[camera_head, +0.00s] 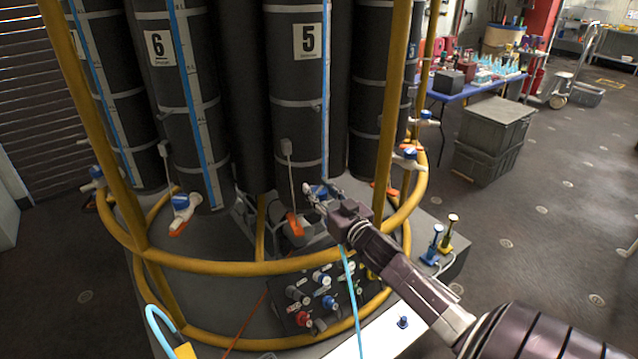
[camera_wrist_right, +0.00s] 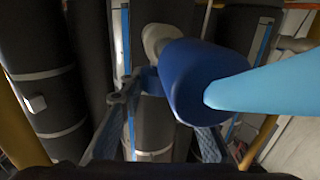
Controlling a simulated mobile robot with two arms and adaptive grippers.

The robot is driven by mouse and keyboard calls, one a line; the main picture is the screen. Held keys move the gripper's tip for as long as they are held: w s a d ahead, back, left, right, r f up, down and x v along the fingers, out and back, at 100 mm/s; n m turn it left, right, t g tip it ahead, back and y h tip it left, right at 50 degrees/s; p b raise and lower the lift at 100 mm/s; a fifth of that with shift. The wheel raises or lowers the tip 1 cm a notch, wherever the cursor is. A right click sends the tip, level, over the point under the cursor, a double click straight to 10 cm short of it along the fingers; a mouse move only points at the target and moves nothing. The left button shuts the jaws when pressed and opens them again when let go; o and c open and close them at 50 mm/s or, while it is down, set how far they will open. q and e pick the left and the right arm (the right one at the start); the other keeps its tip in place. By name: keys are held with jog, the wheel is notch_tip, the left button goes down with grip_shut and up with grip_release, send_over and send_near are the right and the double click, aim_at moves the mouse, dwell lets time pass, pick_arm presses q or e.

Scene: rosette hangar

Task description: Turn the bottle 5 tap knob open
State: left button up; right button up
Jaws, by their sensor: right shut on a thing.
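Bottle 5 (camera_head: 297,110) is a tall dark cylinder with a "5" label, a blue stripe and pale bands. My right gripper (camera_head: 318,192) reaches in from the right to its lower front. Its fingers are shut on the blue tap knob (camera_head: 320,191), which they partly cover. In the right wrist view, the two fingers of my right gripper (camera_wrist_right: 155,115) point toward the bottle, with a small blue part of the knob (camera_wrist_right: 149,80) between them. A large blue coupling (camera_wrist_right: 190,82) on a light-blue hose (camera_wrist_right: 265,88) hides much of the grip. My left gripper is out of view.
Yellow rails (camera_head: 250,267) ring the bottles. Bottle 6 (camera_head: 180,110) stands left, with a white tap (camera_head: 183,207). A dark panel with colored fittings (camera_head: 325,298) lies below. Grey crates (camera_head: 490,140) and a blue table (camera_head: 475,88) stand right, with open floor around.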

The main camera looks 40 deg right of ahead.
jog(key=n+y, duration=0.2)
jog(key=y, duration=0.1)
jog(key=shift+d, duration=0.15)
jog(key=n+y+b, duration=0.1)
jog(key=y, duration=0.1)
jog(key=shift+f+n+y, duration=0.15)
jog(key=shift+n+y, duration=0.15)
jog(key=shift+n, duration=0.1)
jog(key=n+y+b, duration=0.2)
jog(key=y+b, duration=0.1)
jog(key=shift+y, duration=0.3)
jog(key=shift+n+g+y+b, duration=0.5)
jog(key=shift+n+y+b, duration=0.2)
jog(key=shift+y+b, duration=0.1)
jog(key=shift+a, duration=0.2)
jog(key=o, duration=1.2)
